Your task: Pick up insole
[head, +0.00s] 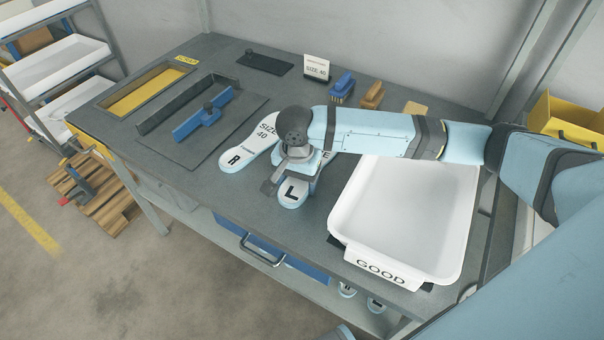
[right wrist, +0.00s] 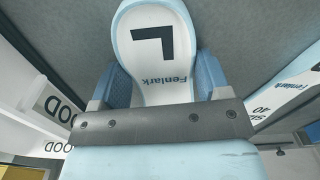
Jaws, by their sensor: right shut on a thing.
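The left insole (head: 291,194), white with a light blue edge and a black "L", is under my right gripper (head: 284,184) on the grey table, partly hidden by the gripper and arm. In the right wrist view, the insole (right wrist: 152,40) shows its "L" and "Fenlark" between the two blue fingers of the right gripper (right wrist: 160,80), which are shut on its sides. I cannot tell whether it is clear of the table. The right insole (head: 236,158), marked "R" and "SIZE 40", lies just left of it. My left gripper is not in view.
A white tray labelled "GOOD" (head: 463,240) stands right of the insoles, below my right arm. A blue-barred fixture (head: 190,128) and a yellow-floored slot (head: 145,93) are at the left. A size card (head: 317,68) and brushes (head: 342,88) stand at the back.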

